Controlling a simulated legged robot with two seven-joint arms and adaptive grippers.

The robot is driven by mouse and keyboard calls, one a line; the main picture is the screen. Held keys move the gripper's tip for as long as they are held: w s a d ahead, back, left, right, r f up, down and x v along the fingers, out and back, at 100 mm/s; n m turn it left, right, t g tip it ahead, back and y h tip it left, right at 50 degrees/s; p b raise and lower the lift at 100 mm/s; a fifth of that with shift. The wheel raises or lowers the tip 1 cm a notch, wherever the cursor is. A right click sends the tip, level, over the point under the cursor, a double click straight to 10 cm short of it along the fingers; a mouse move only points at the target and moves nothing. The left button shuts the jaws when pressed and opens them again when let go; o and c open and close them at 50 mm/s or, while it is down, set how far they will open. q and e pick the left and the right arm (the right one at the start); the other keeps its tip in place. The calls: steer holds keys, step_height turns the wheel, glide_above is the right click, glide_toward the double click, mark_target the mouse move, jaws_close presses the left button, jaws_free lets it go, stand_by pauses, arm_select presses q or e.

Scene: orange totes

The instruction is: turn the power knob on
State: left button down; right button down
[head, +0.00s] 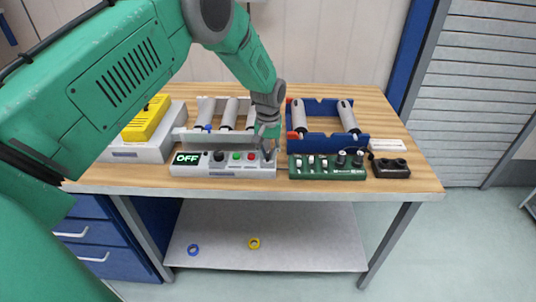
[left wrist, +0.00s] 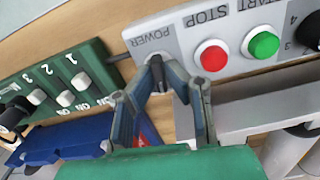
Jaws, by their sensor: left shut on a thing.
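The grey control box (head: 222,172) stands near the front edge of the table, with a display (head: 187,158) that reads OFF. The dark power knob (left wrist: 156,61) is at the box's right end, beside the POWER label (left wrist: 152,38). My left gripper (head: 267,150) reaches down to that end from above. In the left wrist view the left gripper (left wrist: 158,76) is shut on the power knob, with a fingertip on each side. The fingers hide most of the knob, so its angle is hard to read. My right gripper is in neither view.
A red button (left wrist: 211,57) and a green button (left wrist: 263,44) sit close beside the knob.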

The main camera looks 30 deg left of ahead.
arm_select(q)
steer(key=m, duration=0.4)
steer(key=shift+d, duration=0.15)
steer(key=shift+m+b, duration=0.3)
steer(key=shift+m, duration=1.5)
steer(key=c, duration=1.6)
jaws_free()
steer(key=shift+s+r, duration=0.1)
steer(key=shift+a, duration=0.2)
